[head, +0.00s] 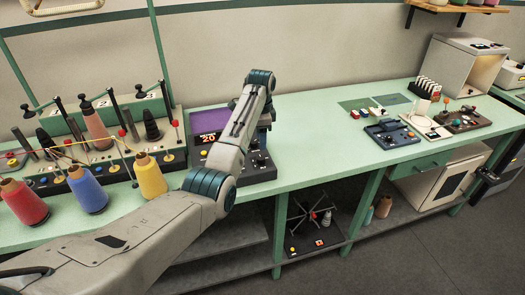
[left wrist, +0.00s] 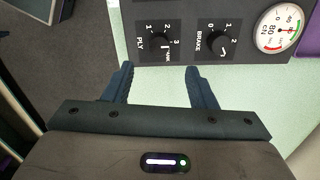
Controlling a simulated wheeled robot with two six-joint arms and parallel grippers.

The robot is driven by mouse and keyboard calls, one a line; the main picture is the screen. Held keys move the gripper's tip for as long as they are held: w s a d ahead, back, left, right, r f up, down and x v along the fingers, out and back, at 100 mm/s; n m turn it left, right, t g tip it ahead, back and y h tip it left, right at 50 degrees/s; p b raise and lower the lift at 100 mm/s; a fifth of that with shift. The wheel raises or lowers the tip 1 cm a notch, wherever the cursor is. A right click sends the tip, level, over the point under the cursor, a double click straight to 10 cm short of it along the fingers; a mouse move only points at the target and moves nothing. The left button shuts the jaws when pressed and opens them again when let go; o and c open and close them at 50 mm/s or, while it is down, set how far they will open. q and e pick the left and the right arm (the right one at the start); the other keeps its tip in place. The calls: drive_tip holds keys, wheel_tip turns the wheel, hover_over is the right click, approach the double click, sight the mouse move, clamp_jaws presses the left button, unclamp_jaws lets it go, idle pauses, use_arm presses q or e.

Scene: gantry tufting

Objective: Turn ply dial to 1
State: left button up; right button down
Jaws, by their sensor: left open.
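The ply dial (left wrist: 162,46) is a black knob on a dark panel (left wrist: 190,60), at the top middle of the left wrist view. Its label PLY stands to its left, with numbers around it. A light mark shows on the right part of the knob; I cannot read its exact setting. My left gripper (left wrist: 160,72) is open and empty, its two dark blue fingers pointing at the panel just below the dial, apart from it. In the head view my left arm hides much of the control unit (head: 262,167) and the gripper. My right gripper is not in view.
A brake dial (left wrist: 218,45) and a round gauge (left wrist: 278,28) sit right of the ply dial. Yarn cones, red (head: 23,201), blue (head: 87,188) and yellow (head: 150,175), stand left on the green bench (head: 310,165). The bench's middle stretch is clear.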

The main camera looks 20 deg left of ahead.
sight(261, 158)
use_arm(q)
drive_tip(key=f, duration=0.1)
drive_tip(key=f+p, duration=0.1)
drive_tip(key=f, duration=0.2)
drive_tip(key=shift+s+f, duration=0.3)
drive_tip(key=shift+s, duration=0.05)
drive_tip(key=f, duration=0.2)
drive_tip(key=f+p, duration=0.1)
drive_tip(key=shift+w+f, duration=0.15)
drive_tip(key=shift+w, duration=0.15)
drive_tip(key=shift+s+f, duration=0.1)
drive_tip(key=shift+f, duration=0.05)
drive_tip(key=c, duration=1)
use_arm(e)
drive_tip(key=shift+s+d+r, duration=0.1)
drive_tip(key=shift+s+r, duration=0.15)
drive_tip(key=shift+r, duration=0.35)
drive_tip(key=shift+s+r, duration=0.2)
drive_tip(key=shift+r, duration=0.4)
